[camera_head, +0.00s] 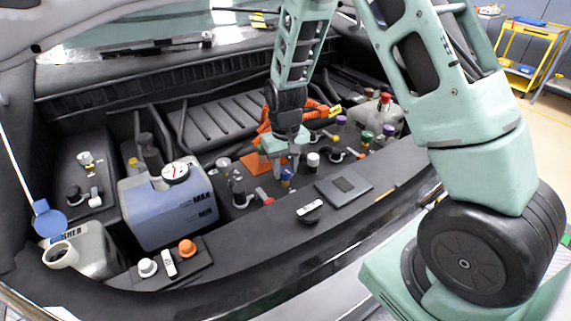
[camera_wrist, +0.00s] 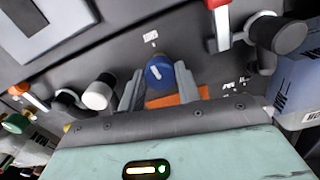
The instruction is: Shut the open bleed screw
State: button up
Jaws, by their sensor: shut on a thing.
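A blue bleed screw (camera_head: 287,174) with a round head stands on the dark panel near the middle of the engine bay. In the wrist view its blue head (camera_wrist: 159,73) carries a short white pointer mark, tilted slightly from the picture's vertical. My gripper (camera_head: 284,160) reaches down onto it from above. In the wrist view my gripper (camera_wrist: 160,88) has one finger on each side of the blue head and is shut on it. The lower part of the screw is hidden by my gripper.
A red-handled valve (camera_wrist: 219,25) and a white cap (camera_wrist: 97,95) flank the screw closely. A grey plate (camera_head: 343,187) lies to its right. The blue MAX/MIN coolant tank (camera_head: 170,212) stands left. Several coloured caps, including a green one (camera_head: 366,137), stand right.

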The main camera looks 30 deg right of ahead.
aim_at(285, 170)
jog(key=shift+r+m, duration=0.1)
jog(key=shift+m, duration=0.5)
jog(key=o, duration=1)
jog(key=shift+c, duration=0.2)
notch_tip(285, 170, up, 17)
jog(key=shift+r, duration=0.15)
